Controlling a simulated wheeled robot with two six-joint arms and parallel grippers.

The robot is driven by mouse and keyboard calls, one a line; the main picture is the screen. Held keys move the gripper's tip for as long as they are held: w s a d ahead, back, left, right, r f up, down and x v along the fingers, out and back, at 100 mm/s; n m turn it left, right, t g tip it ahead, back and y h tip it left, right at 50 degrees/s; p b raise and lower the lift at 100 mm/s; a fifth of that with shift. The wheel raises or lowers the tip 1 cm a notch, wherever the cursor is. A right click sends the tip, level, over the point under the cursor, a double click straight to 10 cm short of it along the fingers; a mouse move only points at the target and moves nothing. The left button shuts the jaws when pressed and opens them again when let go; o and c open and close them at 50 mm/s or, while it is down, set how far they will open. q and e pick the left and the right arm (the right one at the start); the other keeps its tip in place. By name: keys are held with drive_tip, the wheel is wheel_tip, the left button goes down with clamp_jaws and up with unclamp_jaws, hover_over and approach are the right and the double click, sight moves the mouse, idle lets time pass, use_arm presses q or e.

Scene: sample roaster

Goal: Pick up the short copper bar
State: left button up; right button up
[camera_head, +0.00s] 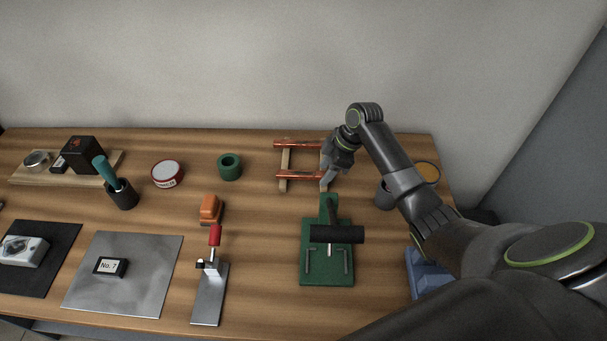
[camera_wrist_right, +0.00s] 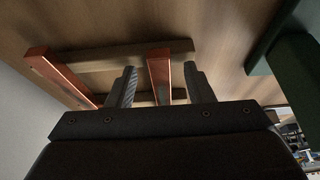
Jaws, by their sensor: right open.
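Two copper bars lie across a wooden rack (camera_head: 284,160) at the back of the table. The front bar (camera_head: 298,174), which looks like the shorter one, also shows in the right wrist view (camera_wrist_right: 159,72). The back bar (camera_head: 297,144) shows at the left of the wrist view (camera_wrist_right: 58,74). My right gripper (camera_head: 328,176) is at the right end of the front bar. In the wrist view its open fingers (camera_wrist_right: 160,85) stand on either side of that bar, with gaps showing. My left gripper is out of view.
A green press (camera_head: 315,263) with a black handle stands in front of the rack. A green ring (camera_head: 229,167) sits to its left, and a dark cup (camera_head: 384,194) to the right under my arm. The wall (camera_head: 240,70) is close behind.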

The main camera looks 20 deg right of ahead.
drive_tip(key=shift+c, duration=0.2)
clamp_jaws()
idle(0.3)
